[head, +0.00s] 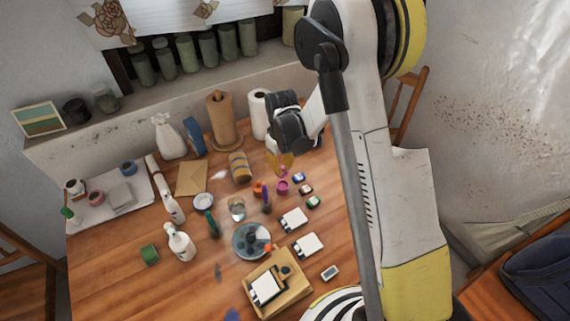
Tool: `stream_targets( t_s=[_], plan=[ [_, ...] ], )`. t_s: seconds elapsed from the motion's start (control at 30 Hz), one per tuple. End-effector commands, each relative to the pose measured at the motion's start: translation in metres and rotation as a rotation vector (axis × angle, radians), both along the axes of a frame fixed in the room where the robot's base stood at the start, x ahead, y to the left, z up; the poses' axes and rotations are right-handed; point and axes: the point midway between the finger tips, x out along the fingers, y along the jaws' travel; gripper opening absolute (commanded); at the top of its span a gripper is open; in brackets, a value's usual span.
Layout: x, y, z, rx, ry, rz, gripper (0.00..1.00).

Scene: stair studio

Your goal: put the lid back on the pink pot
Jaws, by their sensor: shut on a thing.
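The small pink pot (282,188) stands on the wooden table, right of the middle of the objects. My gripper (281,164) reaches down from the upper right, just above and behind the pot. Its fingers look small and yellowish at this distance. It is shut on a small pink piece (284,172), which looks like the lid. The lid appears slightly above the pot in the picture; I cannot tell the exact gap between them. The fingers partly hide the lid.
An orange pot (259,187) and a purple upright item (266,198) are close on the left. A striped can (240,167) and paper roll (259,113) stand behind.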

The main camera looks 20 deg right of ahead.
Motion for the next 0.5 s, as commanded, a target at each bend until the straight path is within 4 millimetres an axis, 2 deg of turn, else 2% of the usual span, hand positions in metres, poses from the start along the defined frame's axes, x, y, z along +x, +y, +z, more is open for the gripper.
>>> stream_targets(
  t_s=[0.5],
  plan=[
    [0.000,0.000,-0.051,0.000,0.000,-0.002,0.00]
  ],
)
